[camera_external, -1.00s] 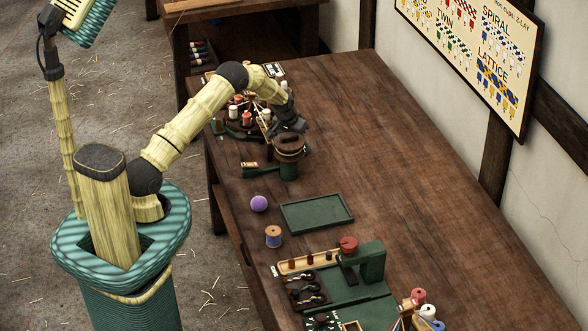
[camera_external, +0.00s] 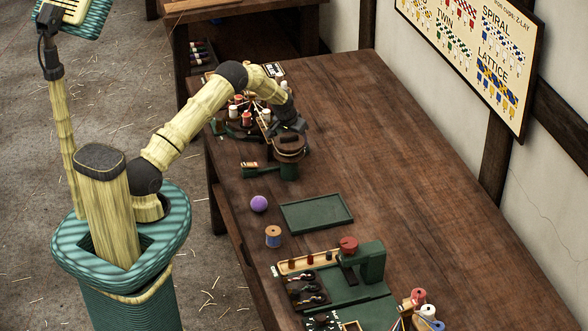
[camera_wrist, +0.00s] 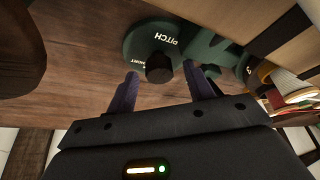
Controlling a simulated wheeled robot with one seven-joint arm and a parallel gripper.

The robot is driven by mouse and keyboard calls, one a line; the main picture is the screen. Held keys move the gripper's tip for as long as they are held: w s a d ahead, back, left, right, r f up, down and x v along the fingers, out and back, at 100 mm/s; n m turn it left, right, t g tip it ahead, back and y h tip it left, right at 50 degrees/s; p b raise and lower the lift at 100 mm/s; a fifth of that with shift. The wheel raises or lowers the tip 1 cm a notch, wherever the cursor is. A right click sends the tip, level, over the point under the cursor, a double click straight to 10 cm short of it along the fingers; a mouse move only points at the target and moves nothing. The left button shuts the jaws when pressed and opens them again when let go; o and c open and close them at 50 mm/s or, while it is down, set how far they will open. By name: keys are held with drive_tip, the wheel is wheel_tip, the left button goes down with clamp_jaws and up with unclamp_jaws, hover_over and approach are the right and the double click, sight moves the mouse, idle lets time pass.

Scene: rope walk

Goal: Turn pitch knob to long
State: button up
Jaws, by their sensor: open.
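The pitch knob (camera_wrist: 159,67) is a small dark round knob on a green plate (camera_wrist: 137,45) in the wrist view. White lettering on the plate reads PITCH, and a smaller word beside the knob is partly covered, likely SHORT. No LONG mark can be read. My gripper (camera_wrist: 160,88) is open, with one finger on each side of the knob and the tips near it. Contact cannot be told.
A purple ball (camera_external: 258,204), a spool (camera_external: 273,236) and a green tray (camera_external: 317,212) lie nearer on the table. Another green machine (camera_external: 372,262) stands at the front. Thread spools (camera_external: 236,110) crowd behind my gripper. The table's right side is clear.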

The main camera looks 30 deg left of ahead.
drive_tip(key=shift+r, duration=0.1)
drive_tip(key=m+h+p, duration=0.1)
drive_tip(key=m+p, duration=0.1)
drive_tip(key=m, duration=0.1)
drive_tip(key=shift+a, duration=0.15)
drive_tip(key=m+g+h+p, duration=0.1)
drive_tip(key=m+p, duration=0.1)
drive_tip(key=m, duration=0.1)
drive_tip(key=shift+w+m+h, duration=0.1)
drive_tip(key=shift+m+h, duration=0.2)
drive_tip(key=shift+m, duration=0.1)
drive_tip(key=shift+a+r, duration=0.2)
drive_tip(key=shift+r, duration=0.3)
drive_tip(key=b+v, duration=0.4)
drive_tip(key=v, duration=1.2)
drive_tip(key=w+a+f+n+t+y+b, duration=0.1)
drive_tip(key=a+n+t+y+b, duration=0.1)
drive_tip(key=a+b, duration=0.4)
drive_tip(key=w+a+f+n+t+y+b, duration=0.1)
drive_tip(key=w+a+n+t+b, duration=0.1)
drive_tip(key=a+b, duration=0.5)
drive_tip(key=w+a+f+n+t+y+b, duration=0.1)
drive_tip(key=w+a+n+t+y+b, duration=0.1)
drive_tip(key=a+n+b, duration=0.4)
drive_tip(key=shift+a+f+t+y+b, duration=0.35)
drive_tip(key=shift+a+t, duration=0.35)
drive_tip(key=shift+a, duration=1.45)
